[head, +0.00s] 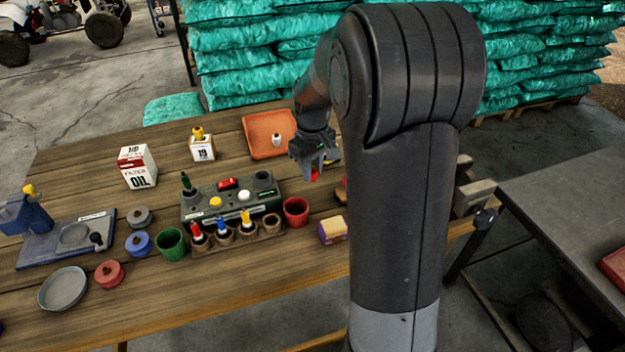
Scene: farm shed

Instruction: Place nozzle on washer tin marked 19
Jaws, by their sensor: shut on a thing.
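The washer tin (203,151) is a small white box-like tin with a dark "19" on its front. It stands upright on the wooden table, left of the orange tray. A small yellow piece (198,132) sits on its top. My gripper (315,169) is to the right of the tin, above the table and in front of the orange tray, pointing down. It is shut on a small red piece (315,175), which may be the nozzle. The fingers hide most of it, so I cannot tell its full shape.
An orange tray (259,135) holds a small white piece (277,140). An oil filter box (137,167) stands left of the tin. A dark block (232,200) and a rack with several coloured-tipped bottles (247,237) stand in front. A red cup (296,211) is nearby.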

